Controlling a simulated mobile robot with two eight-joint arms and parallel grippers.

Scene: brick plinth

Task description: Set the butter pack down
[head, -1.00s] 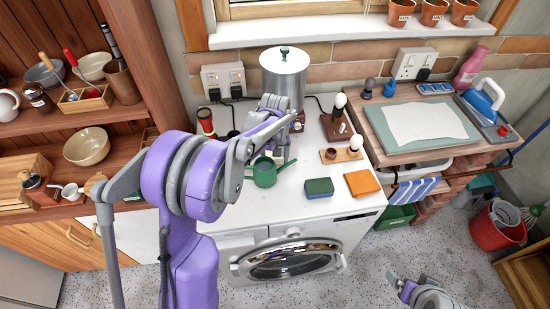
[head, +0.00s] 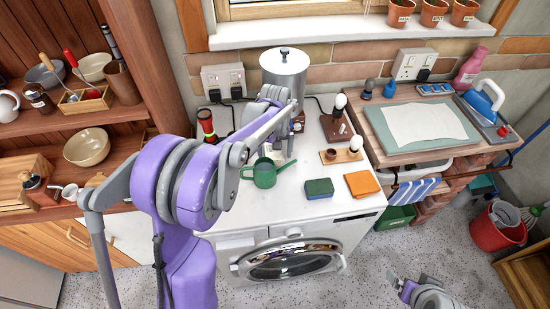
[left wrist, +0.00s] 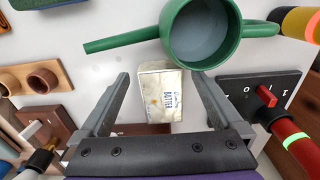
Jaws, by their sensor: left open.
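The butter pack (left wrist: 160,92), a small pale box with blue lettering, rests on the white worktop (left wrist: 105,80) in the left wrist view. My left gripper (left wrist: 161,78) is open, with one finger on each side of the pack and a gap visible at both sides. In the head view my left gripper (head: 277,150) is over the worktop behind the green watering can (head: 264,175), and the pack is hard to make out there. My right gripper (head: 397,279) shows only partly, over the floor at the bottom right; its jaws are unclear.
The green can (left wrist: 200,35) is close beyond the pack. A black switch plate (left wrist: 258,90) and a red torch (left wrist: 296,145) are on the right. A green sponge (head: 319,188) and an orange cloth (head: 362,184) lie near the worktop's front. A steel urn (head: 284,75) stands behind.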

